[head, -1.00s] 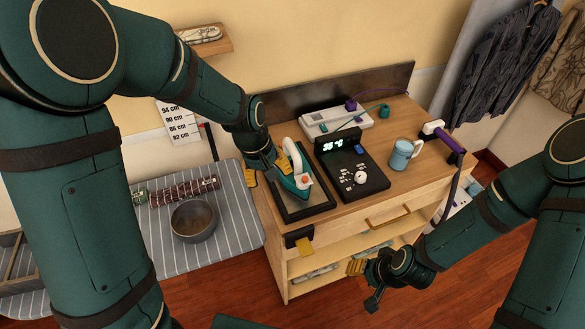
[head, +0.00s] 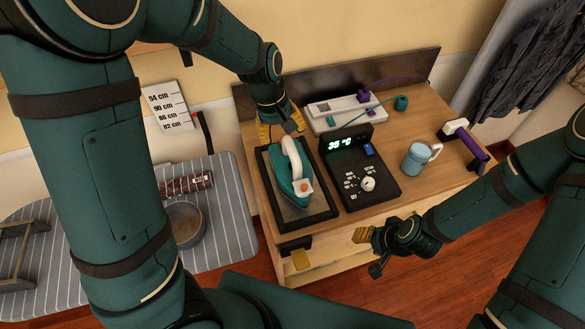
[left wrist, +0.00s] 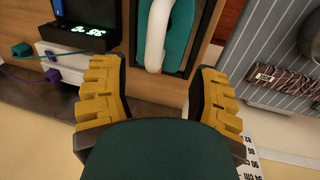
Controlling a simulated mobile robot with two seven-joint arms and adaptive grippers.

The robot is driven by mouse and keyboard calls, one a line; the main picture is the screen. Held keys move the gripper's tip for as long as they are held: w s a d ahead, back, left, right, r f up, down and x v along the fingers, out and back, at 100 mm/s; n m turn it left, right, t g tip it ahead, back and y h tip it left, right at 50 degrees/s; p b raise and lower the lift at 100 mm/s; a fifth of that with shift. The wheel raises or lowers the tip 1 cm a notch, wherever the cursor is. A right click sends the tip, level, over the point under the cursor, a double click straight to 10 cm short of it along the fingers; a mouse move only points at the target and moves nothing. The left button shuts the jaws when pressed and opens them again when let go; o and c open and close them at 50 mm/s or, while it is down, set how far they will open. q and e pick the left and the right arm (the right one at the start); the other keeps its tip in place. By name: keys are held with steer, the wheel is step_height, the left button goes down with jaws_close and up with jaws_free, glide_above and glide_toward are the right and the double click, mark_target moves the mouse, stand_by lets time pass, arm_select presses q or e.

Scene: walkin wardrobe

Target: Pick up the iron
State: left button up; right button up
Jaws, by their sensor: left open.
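The iron (head: 290,178) is teal with a white handle and an orange dial. It sits on a dark-framed tray (head: 323,213) on the left part of the wooden cabinet top. My left gripper (head: 281,130) is open and empty just behind the iron in the head view. In the left wrist view the iron (left wrist: 183,35) lies ahead, between and beyond the spread yellow fingers (left wrist: 160,95), and only part of it shows. My right gripper (head: 368,252) is low in front of the cabinet, apart from everything; its opening is hard to judge.
A black control unit (head: 384,182) with a lit display stands right of the tray. A white power strip (head: 345,110) lies behind it. A blue mug (head: 417,160) and a purple-handled tool (head: 470,143) are farther right. A striped board (head: 225,207) with a bowl (head: 186,222) is at the left.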

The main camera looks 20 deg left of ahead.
mark_target(291, 147)
arm_select(q)
steer(key=f, duration=0.2)
steer(key=w+f, duration=0.1)
steer(key=f, duration=0.1)
steer(key=shift+d+f, duration=0.1)
steer(key=shift+d, duration=0.2)
steer(key=shift+s+d+f+b, duration=0.1)
steer(key=shift+f+b, duration=0.2)
steer(key=f, duration=0.3)
steer(key=w+d+f, duration=0.1)
steer(key=shift+w+f+b, duration=0.1)
steer(key=shift+f+b, duration=0.05)
steer(key=shift+b, duration=0.2)
steer(key=shift+f, duration=0.15)
steer(key=shift+c, duration=0.4)
jaws_close()
